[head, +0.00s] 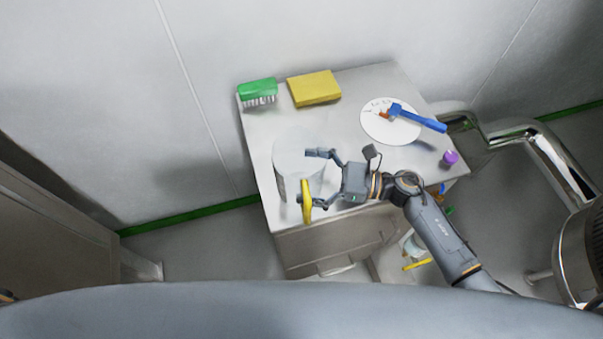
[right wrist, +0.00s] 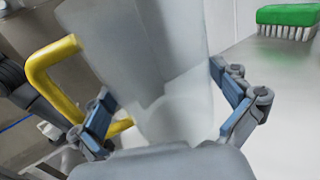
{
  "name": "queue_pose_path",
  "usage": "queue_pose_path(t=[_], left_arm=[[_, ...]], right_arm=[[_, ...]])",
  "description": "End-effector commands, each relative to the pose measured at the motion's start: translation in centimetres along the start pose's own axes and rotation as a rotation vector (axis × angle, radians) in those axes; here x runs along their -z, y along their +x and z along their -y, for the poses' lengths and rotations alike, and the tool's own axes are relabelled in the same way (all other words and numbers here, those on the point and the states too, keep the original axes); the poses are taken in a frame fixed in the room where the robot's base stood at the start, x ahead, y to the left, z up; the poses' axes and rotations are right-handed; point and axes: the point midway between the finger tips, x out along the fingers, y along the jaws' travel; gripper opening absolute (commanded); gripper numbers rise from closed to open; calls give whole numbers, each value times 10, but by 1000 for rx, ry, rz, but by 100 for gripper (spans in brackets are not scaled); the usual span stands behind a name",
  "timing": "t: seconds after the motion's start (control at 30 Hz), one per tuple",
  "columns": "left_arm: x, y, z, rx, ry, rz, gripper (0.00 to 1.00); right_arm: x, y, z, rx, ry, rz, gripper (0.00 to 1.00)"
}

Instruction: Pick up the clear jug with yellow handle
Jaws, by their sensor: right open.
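The clear jug (head: 291,160) stands upright at the front left of the grey cabinet top, with its yellow handle (head: 306,203) towards the front. My right gripper (head: 311,177) is open at the jug's right side, one finger on the far side and the other by the handle. In the right wrist view the jug (right wrist: 140,45) lies between the two open fingers (right wrist: 160,82). The handle (right wrist: 50,78) shows at the left, beside the left finger; I cannot tell whether they touch. My left gripper is not in view.
A green brush (head: 257,88) and a yellow sponge or block (head: 314,88) lie at the back. A white disc (head: 378,128) bears a blue-handled tool (head: 420,118). A purple-capped item (head: 449,158) is near the right edge. Steel pipework (head: 545,150) stands at the right.

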Motion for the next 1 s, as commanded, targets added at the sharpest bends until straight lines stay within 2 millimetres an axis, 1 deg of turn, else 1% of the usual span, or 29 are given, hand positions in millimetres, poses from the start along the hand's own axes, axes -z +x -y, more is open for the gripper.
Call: queue_pose_path(t=[0.03, 0.13, 0.4, 0.47, 0.5, 0.57, 0.6, 0.87, 1.0], left_arm=[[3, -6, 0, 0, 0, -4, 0], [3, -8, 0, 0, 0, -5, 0], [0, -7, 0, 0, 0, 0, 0], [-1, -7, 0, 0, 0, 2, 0], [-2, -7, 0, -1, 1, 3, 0], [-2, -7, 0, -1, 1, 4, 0], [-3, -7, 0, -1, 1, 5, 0], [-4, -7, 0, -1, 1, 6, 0], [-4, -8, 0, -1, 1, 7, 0]], right_arm=[[-4, 8, 0, 1, 0, 4, 100], [-3, 17, 0, 0, -2, 2, 100], [0, 19, 0, 0, -2, 1, 100], [0, 19, 0, 0, -2, 1, 88], [0, 19, 0, 0, -1, 1, 80], [0, 19, 0, 0, -1, 1, 67], [0, 19, 0, 0, -1, 1, 60], [-1, 19, 0, 0, -2, 2, 59], [-7, 18, 0, 0, -3, 1, 59]])
